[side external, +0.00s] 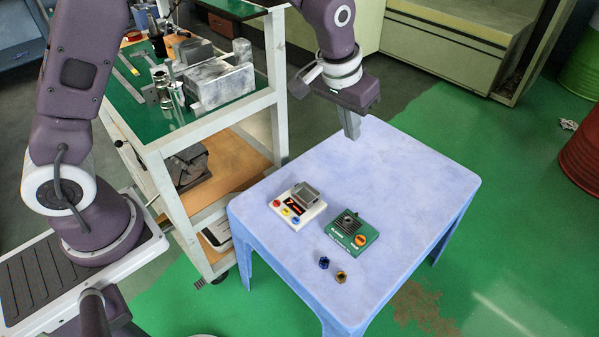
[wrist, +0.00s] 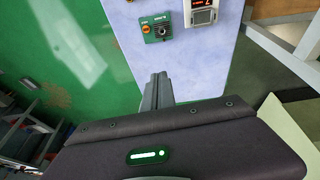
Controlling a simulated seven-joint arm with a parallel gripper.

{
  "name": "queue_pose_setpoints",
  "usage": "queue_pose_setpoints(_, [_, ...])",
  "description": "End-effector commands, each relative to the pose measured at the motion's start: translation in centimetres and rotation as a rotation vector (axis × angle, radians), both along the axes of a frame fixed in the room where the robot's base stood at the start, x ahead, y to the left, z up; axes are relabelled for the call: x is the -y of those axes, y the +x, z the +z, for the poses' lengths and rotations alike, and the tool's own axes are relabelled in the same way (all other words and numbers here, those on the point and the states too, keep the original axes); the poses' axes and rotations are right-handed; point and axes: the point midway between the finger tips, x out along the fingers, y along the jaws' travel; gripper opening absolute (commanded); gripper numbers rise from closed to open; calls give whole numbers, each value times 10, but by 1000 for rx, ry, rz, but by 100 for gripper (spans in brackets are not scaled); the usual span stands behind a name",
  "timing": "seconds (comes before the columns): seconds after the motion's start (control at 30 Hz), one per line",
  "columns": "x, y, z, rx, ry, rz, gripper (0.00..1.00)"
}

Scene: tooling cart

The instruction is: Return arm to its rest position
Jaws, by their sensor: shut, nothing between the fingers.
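My gripper (side external: 350,124) hangs above the far left part of the blue table (side external: 400,155) in the side external view, fingers pointing down. Its fingers are together and empty. In the wrist view the shut fingers of my gripper (wrist: 157,92) show in the middle, over the table (wrist: 205,75). My gripper is apart from everything on the table.
A white device with colored buttons (side external: 297,205), a green box with an orange knob (side external: 352,231), a blue piece (side external: 324,262) and a yellow piece (side external: 341,276) are on the table. A tooling cart (side external: 215,125) holds metal parts at left. A red drum (side external: 582,160) stands at right.

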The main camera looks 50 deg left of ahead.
Motion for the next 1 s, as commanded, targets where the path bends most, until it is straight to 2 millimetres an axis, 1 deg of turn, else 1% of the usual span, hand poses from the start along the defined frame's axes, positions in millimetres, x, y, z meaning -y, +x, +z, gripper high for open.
queue_pose_setpoints(0.03, [-13, -24, 42, 31, -7, 3, 0])
queue_pose_setpoints(0.07, [-20, -41, 62, 42, -9, 1, 0])
queue_pose_setpoints(0.1, [-30, -66, 85, 58, -10, 1, 0])
queue_pose_setpoints(0.17, [-43, -106, 114, 83, -7, -2, 0])
queue_pose_setpoints(0.2, [-51, -135, 128, 100, -3, -5, 0])
queue_pose_setpoints(0.27, [-61, -177, 141, 125, 6, -8, 0])
queue_pose_setpoints(0.3, [-66, -203, 145, 140, 13, -10, 0])
queue_pose_setpoints(0.4, [-74, -255, 143, 170, 31, -14, 0])
queue_pose_setpoints(0.43, [-76, -267, 141, 176, 37, -14, 0])
queue_pose_setpoints(0.5, [-79, -286, 136, 188, 47, -14, 0])
queue_pose_setpoints(0.6, [-80, -300, 131, 194, 54, -16, 0])
queue_pose_setpoints(1.0, [-80, -301, 130, 194, 54, -16, 0])
